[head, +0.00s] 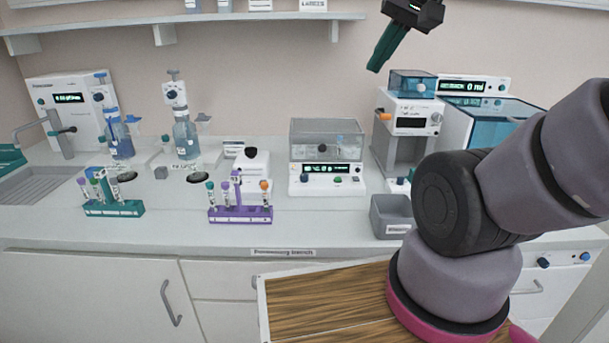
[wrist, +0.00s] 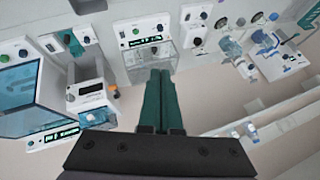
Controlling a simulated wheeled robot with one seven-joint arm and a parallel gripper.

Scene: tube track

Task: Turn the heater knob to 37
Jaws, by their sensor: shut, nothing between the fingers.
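My gripper (head: 376,66) is raised in front of the wall, above the right half of the bench, with its two dark green fingers together and empty. In the wrist view the closed fingers (wrist: 159,76) point toward the bench devices, touching nothing. No device carries a readable heater label. A white unit with a clear grey lid (head: 327,141) stands at mid-bench, with a green-lit display, a dark knob (head: 304,179) and a green button on its front. It also shows upside down in the wrist view (wrist: 143,47). The knob's setting is too small to read.
A tall white instrument (head: 408,125) and a teal-lidded unit (head: 502,117) stand at the right. A grey bin (head: 391,218), a purple rack (head: 240,215) and a green rack (head: 114,209) sit near the front. A shelf (head: 110,24) runs along the wall.

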